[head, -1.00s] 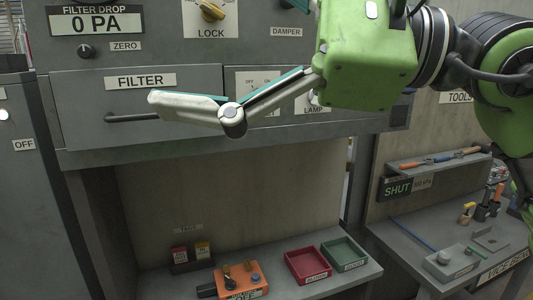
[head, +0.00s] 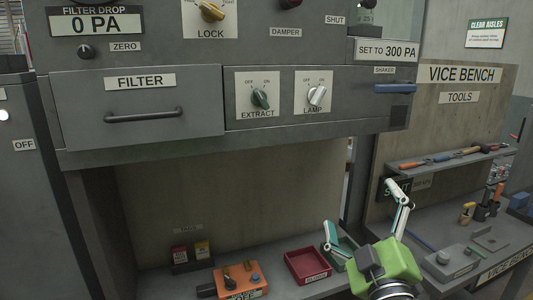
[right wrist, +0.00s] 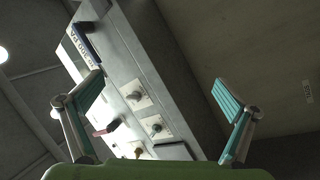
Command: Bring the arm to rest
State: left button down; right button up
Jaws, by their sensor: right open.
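My right gripper (head: 364,212) is in the lower right of the head view, its green body low and its two fingers spread and pointing up. It is open with nothing between the fingers. It is in front of the shelf and hides most of the green bin. In the right wrist view my right gripper (right wrist: 158,92) shows its two fingers wide apart, with the cabinet front tilted beyond them. My left gripper does not show.
The cabinet has a FILTER drawer (head: 140,108), an EXTRACT knob (head: 260,98) and a LAMP knob (head: 317,96). Below, a red bin (head: 307,265) and an orange box (head: 240,279) stand on a shelf. A vice bench (head: 440,235) with tools is at right.

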jog(key=s+d+f+m+g, duration=0.1)
jog(key=s+f+m+g, duration=0.15)
jog(key=f, duration=0.55)
jog(key=s+d+f+m+g+h, duration=0.1)
jog(key=s+f+g, duration=0.2)
jog(key=f, duration=0.6)
jog(key=s+d+f+m+g, duration=0.1)
jog(key=s+f+g, duration=0.2)
jog(key=f, duration=0.5)
jog(key=s+a+f+m+g+y, duration=0.15)
jog(key=s+f+g, duration=0.25)
jog(key=s+f, duration=0.55)
jog(key=s+f+m+g, duration=0.2)
jog(key=s+f+g, duration=0.4)
jog(key=s, duration=0.7)
notch_tip(320, 180, down, 33)
jog(key=s+b, duration=0.3)
jog(key=b, duration=0.1)
jog(key=s+d+f+g+b, duration=0.1)
jog(key=s+d+f+b, duration=0.1)
jog(key=s+f, duration=1.4)
jog(key=shift+d+f+n, duration=0.3)
jog(key=shift+d+n, duration=0.1)
jog(key=shift+d, duration=0.25)
